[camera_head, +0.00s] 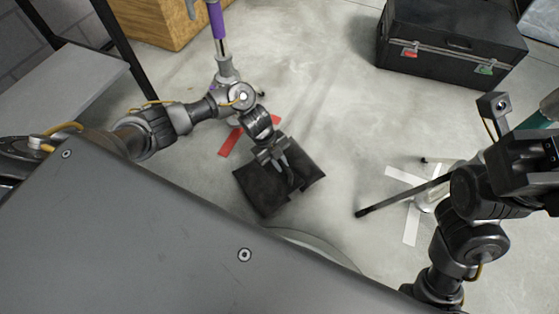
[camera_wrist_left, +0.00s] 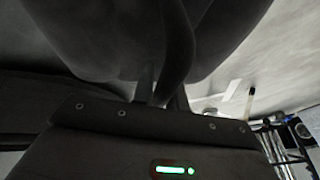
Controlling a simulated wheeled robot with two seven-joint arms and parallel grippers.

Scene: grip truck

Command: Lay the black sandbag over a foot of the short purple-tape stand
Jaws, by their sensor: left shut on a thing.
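The black sandbag (camera_head: 258,190) is in the middle of the head view, its two halves hanging below my left gripper (camera_head: 284,172). My left gripper is shut on the sandbag's strap. In the left wrist view the dark strap (camera_wrist_left: 176,40) runs between the fingers and the bag fills the upper part. The short purple-tape stand (camera_head: 219,22) is behind my left arm; its lower part is partly hidden by the arm, and a dark foot tip shows nearby.
Red tape (camera_head: 230,141) marks the floor by the purple stand. Another stand (camera_head: 405,196) with a black-tipped leg stands on a white tape cross (camera_head: 411,222). A black case (camera_head: 450,45) is at the back right, a wooden box (camera_head: 155,20) at the back left. Floor between is clear.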

